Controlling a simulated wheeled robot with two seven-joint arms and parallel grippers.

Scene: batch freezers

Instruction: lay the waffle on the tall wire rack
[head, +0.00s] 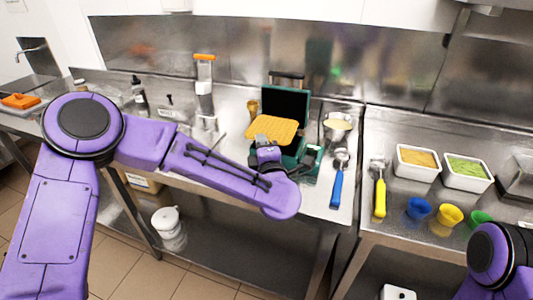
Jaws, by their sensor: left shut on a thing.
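The golden-brown waffle (273,129) is in the middle of the head view, raised in front of an open green case with a black inside (286,105), apparently a waffle iron. My left gripper (268,150) is shut on the waffle's near edge; its fingertips are small and partly hidden. My right gripper is out of view; only part of that arm shows at the lower right. I cannot clearly pick out the tall wire rack; a thin wire-like shape (207,124) stands left of the waffle.
A metal container (338,126) with pale contents stands right of the green case. Blue-handled (336,188) and yellow-handled (380,192) tools lie on the counters. White tubs (418,169) and coloured cups (449,215) stand at right. Bottles (139,95) stand at the left back.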

